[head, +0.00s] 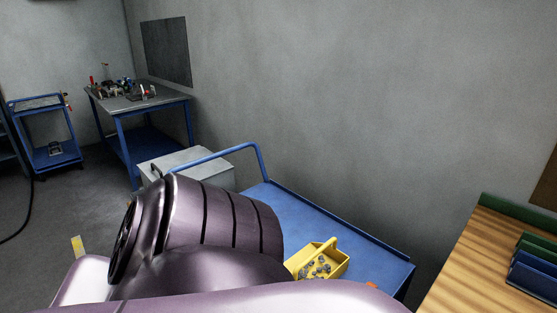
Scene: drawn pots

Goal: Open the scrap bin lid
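A light grey box (217,176) stands on the floor against the back wall, behind the blue cart's handle. It looks like the scrap bin. Its flat pale top looks shut. A small dark loop shows near its front left edge, but I cannot tell whether it belongs to the lid. My purple arm links fill the lower middle and hide the box's lower front. Neither of my grippers is in view.
A blue cart (300,217) carries a yellow tote (325,264) of small grey parts. A wooden bench (480,262) with green and blue bins stands at right. A workbench (128,100) and small blue trolley (45,130) stand at back left. Floor at left is mostly clear.

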